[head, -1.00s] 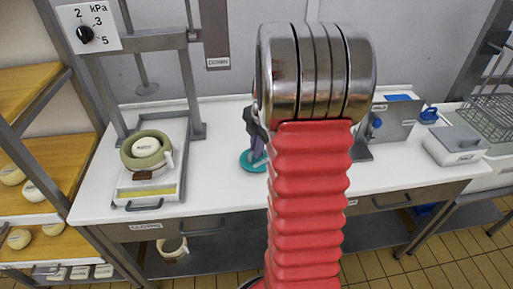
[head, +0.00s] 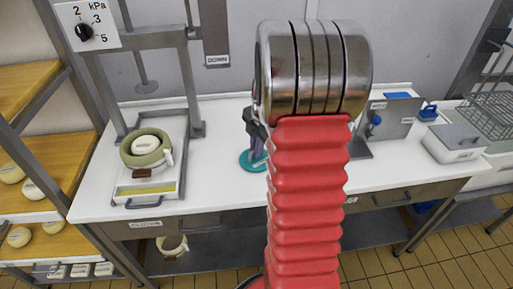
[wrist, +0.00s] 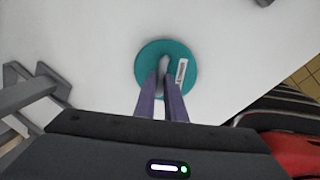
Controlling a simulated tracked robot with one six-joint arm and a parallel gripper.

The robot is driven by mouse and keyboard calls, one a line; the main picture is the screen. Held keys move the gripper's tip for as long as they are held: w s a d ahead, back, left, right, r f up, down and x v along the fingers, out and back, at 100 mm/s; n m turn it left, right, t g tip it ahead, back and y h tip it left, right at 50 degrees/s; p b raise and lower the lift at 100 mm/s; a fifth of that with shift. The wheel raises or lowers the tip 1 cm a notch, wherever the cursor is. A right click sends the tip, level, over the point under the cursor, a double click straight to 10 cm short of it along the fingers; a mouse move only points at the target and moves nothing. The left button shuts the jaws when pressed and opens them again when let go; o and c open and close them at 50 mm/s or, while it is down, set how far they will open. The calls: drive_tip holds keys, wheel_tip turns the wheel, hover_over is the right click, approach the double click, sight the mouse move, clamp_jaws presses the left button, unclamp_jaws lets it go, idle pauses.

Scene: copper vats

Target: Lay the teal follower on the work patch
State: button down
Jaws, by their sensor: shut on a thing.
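The teal follower (head: 250,160) is a round disc over the white worktop, partly hidden behind my arm in the head view. In the wrist view the follower (wrist: 183,57) shows whole, with a pale raised grip at its middle and a white label on its right side. My gripper (wrist: 161,80) is shut on the follower's central grip, with its two purple fingers on either side. In the head view my gripper (head: 258,148) points down onto it. The follower looks flat and close to the worktop; I cannot tell whether it touches. No marked work patch can be made out.
A press frame (head: 193,90) stands at the left, with a green ring mould (head: 130,158) in its tray. A grey upright holder (head: 393,120) and a grey box (head: 455,145) are at the right. The white worktop (head: 215,175) is clear between press and follower.

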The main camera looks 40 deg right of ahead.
drive_tip(key=c, duration=1.7)
unclamp_jaws()
drive_tip(key=shift+c, duration=0.2)
drive_tip(key=shift+r, duration=3.5)
